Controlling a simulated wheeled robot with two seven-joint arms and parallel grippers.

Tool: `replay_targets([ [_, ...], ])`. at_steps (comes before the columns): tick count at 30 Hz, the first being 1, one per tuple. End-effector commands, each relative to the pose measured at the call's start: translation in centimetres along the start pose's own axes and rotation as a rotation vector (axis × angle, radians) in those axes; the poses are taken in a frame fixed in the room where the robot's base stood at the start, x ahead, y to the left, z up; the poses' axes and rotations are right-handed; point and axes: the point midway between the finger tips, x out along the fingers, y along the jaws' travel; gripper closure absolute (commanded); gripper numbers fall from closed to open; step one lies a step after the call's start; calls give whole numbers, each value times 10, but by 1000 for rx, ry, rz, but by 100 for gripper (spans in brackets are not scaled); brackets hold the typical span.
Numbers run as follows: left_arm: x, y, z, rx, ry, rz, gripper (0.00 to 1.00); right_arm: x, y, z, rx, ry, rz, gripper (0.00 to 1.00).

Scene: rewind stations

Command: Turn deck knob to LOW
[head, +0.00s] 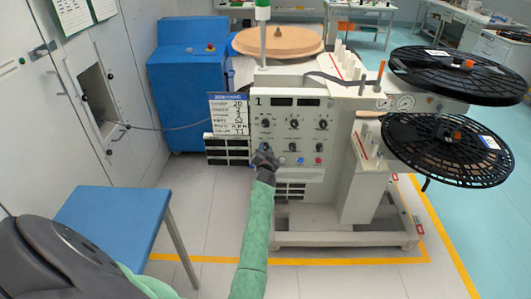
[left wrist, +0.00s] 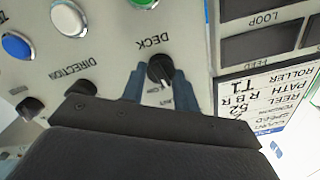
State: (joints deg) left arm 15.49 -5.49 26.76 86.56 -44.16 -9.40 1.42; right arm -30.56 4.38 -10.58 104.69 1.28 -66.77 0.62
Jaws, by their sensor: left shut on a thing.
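The black deck knob (left wrist: 160,68) sits on the white control panel under the word DECK, which appears upside down in the left wrist view. My left gripper (left wrist: 158,80) has its two blue-grey fingers on either side of the knob, closed on it. Small position labels lie beside the knob, partly covered by the fingers, and I cannot read its setting. In the head view my left gripper (head: 264,158) is at the lower left of the control panel (head: 292,105) and hides the deck knob. My right gripper is in neither view.
The direction knob (left wrist: 82,88), a blue button (left wrist: 15,46) and a green button (left wrist: 143,2) are near the deck knob. A printed sign (head: 229,115) hangs left of the panel. Black reels (head: 445,150) stand out to the right. A blue-topped table (head: 110,222) stands at left.

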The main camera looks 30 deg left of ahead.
Motion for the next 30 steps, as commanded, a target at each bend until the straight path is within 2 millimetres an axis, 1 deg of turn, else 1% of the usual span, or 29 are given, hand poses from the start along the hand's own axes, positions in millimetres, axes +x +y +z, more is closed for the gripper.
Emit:
replay_targets([
  [1, 0, 1, 4, 47, 0, 0, 93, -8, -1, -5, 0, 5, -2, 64],
  [6, 0, 2, 3, 210, 0, 0, 93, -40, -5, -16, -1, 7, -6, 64],
  [13, 0, 2, 3, 421, -1, 1, 93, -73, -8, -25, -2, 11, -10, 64],
  [18, 0, 3, 3, 550, -1, 1, 93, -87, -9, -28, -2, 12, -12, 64],
  [21, 0, 2, 3, 612, -2, 1, 93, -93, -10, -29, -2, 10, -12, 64],
  [30, 0, 2, 2, 728, -2, 1, 93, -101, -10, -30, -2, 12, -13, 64],
])
